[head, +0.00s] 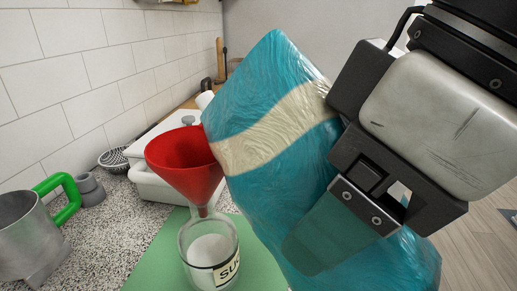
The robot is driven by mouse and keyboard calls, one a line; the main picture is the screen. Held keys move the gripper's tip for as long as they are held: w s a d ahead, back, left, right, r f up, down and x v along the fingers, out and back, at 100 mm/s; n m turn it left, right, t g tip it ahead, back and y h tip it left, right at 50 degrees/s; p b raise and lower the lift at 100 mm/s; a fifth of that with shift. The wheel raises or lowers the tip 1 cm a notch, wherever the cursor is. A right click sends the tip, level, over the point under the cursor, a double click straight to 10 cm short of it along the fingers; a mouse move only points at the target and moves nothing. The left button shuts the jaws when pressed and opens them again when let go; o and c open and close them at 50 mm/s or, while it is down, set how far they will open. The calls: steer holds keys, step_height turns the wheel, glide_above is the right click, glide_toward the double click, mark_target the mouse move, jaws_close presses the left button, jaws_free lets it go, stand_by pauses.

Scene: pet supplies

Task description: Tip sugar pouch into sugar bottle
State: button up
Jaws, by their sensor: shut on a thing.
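A teal pouch with a cream band (265,139) is held tilted by my gripper (335,215), its upper left edge against or just behind the red funnel's rim. My gripper is shut on the pouch at the right of the head view. The red funnel (184,160) stands with its spout at the mouth of a clear glass bottle (208,250). The pouch's opening is not clearly visible, and no falling sugar shows.
A green mat (150,268) lies under the bottle on a speckled counter (110,215). A metal cup with a green handle (25,235) stands at the left. A white lidded box (150,187), a grey stacked piece (90,190) and a dark strainer (113,160) are behind.

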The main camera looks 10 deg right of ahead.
steer(key=shift+s+d+r+g+h+p, duration=0.15)
steer(key=shift+r+g+h+p, duration=0.4)
steer(key=shift+p, duration=1.85)
steer(key=shift+s+d+r+g+h+p, duration=0.1)
steer(key=shift+r+g+h+p, duration=0.45)
steer(key=shift+p, duration=1.85)
steer(key=shift+r+g+h+p, duration=0.3)
steer(key=shift+r+g+p, duration=0.55)
steer(key=shift+p, duration=2.15)
steer(key=shift+a+r+p, duration=0.1)
steer(key=shift+r+p, duration=0.45)
steer(key=shift+p, duration=2.6)
steer(key=shift+w+r+g+h+p, duration=0.15)
steer(key=shift+r+g+h+p, duration=0.2)
steer(key=shift+g+h+p, duration=0.2)
